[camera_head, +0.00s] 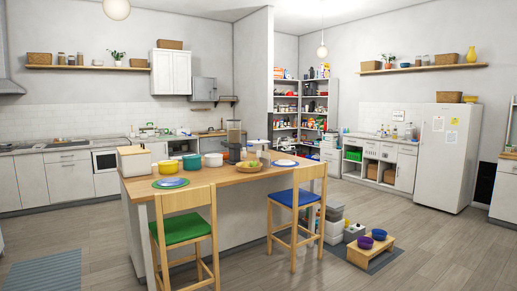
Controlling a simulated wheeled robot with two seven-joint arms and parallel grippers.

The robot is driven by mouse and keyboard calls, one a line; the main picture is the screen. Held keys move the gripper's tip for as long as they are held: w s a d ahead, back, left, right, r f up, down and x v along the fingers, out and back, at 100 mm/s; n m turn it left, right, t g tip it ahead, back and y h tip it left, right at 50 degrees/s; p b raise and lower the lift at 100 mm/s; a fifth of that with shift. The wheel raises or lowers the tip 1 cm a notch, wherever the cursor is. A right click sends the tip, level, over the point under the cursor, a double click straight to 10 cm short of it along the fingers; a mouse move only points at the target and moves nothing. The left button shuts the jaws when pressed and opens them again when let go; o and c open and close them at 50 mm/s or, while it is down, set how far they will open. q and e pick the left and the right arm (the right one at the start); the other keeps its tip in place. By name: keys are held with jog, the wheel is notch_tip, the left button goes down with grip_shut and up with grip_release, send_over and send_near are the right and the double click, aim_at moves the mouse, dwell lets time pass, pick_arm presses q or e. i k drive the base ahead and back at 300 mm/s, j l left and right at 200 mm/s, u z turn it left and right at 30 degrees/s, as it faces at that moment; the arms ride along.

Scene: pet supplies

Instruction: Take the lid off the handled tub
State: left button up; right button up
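I cannot make out for certain which thing is the handled tub. White and grey containers (333,228) stand on the floor at the right end of the island, partly hidden by the blue-seated stool; a handle is too small to tell. A smaller grey and white container (354,233) stands beside them. A white box with a brown top (134,163) stands on the left end of the island. Neither of my grippers is in view.
The wooden-topped island (229,180) fills the middle, with a green-seated stool (184,230) and a blue-seated stool (297,198) before it. A low wooden stand (363,257) holds purple and blue bowls. The floor (440,255) at the right is clear.

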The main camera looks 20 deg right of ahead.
aim_at(253, 148)
jog(key=i+j+u, duration=0.3)
jog(key=i, duration=0.25)
jog(key=i+j+u, duration=0.3)
jog(key=i, duration=0.25)
jog(key=i+u, duration=0.3)
jog(key=i, duration=0.25)
jog(key=i+z, duration=0.2)
jog(key=i, duration=4.85)
jog(key=i+j+z, duration=0.1)
jog(key=i, duration=0.65)
jog(key=i+j, duration=0.1)
jog(key=i, duration=0.6)
jog(key=i+l+z, duration=0.1)
jog(key=i+z, duration=0.55)
jog(key=i, duration=0.3)
jog(key=i+j+z, duration=0.2)
jog(key=i+z, duration=0.15)
jog(key=i+j+z, duration=0.3)
jog(key=i, duration=0.25)
jog(key=i+l+z, duration=0.4)
jog(key=i+z, duration=1.4)
jog(key=i, duration=0.6)
jog(key=i+j+z, duration=0.15)
jog(key=i, duration=0.55)
jog(key=i+j+z, duration=0.15)
jog(key=i, duration=0.6)
